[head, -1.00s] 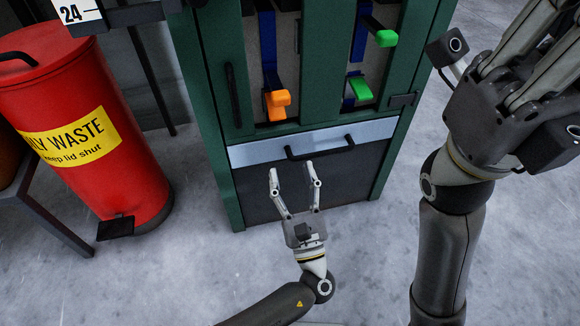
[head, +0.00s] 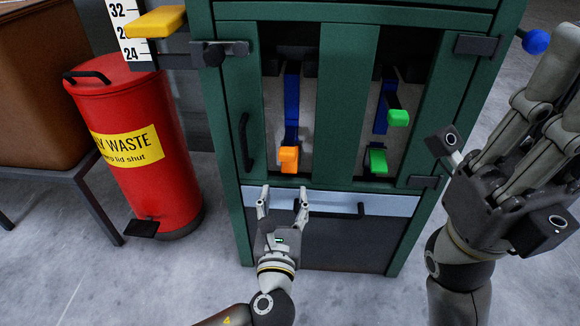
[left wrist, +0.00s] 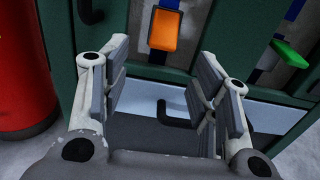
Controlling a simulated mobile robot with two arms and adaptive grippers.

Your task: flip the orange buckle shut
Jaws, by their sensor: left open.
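The orange buckle (head: 289,158) sits at the lower end of a blue strap in the left opening of the green cabinet (head: 341,100). In the left wrist view the orange buckle (left wrist: 164,30) shows beyond and above the fingertips. My left gripper (head: 283,197) is open and empty, just below the buckle and in front of the pale drawer panel, apart from the buckle. It also shows in the left wrist view (left wrist: 158,85). My right gripper (head: 540,110) is at the right edge, its fingers running up the picture; whether it is open is unclear.
Two green buckles (head: 398,118) (head: 377,160) are in the right opening. Black handles (head: 244,142) (head: 345,209) stick out from the cabinet. A red waste bin (head: 140,160) stands at left, beside a table. A yellow lever (head: 157,21) juts out at upper left.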

